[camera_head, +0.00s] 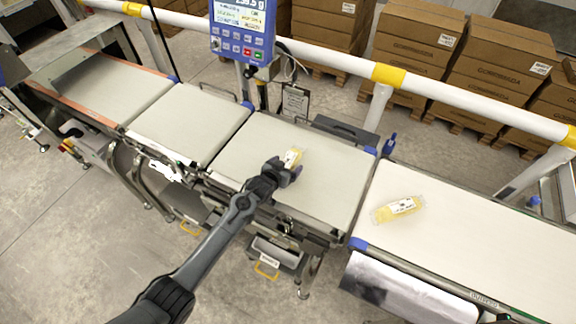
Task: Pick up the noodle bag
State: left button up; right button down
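A second yellow noodle bag with a white label (398,208) lies flat on the right belt, clear of the gripper. My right gripper is not in view.
The middle belt (335,180) is mostly bare around the bag. A blue display unit (243,30) stands behind it. A white and yellow rail (340,62) runs along the back, with stacked brown cartons (415,40) beyond. The right belt (480,235) has free room.

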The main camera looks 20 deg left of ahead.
pick_arm(q)
jog(key=c, duration=1.2)
jog(key=shift+r, duration=0.1)
jog(key=shift+c, duration=0.8)
jog(key=shift+r, duration=0.1)
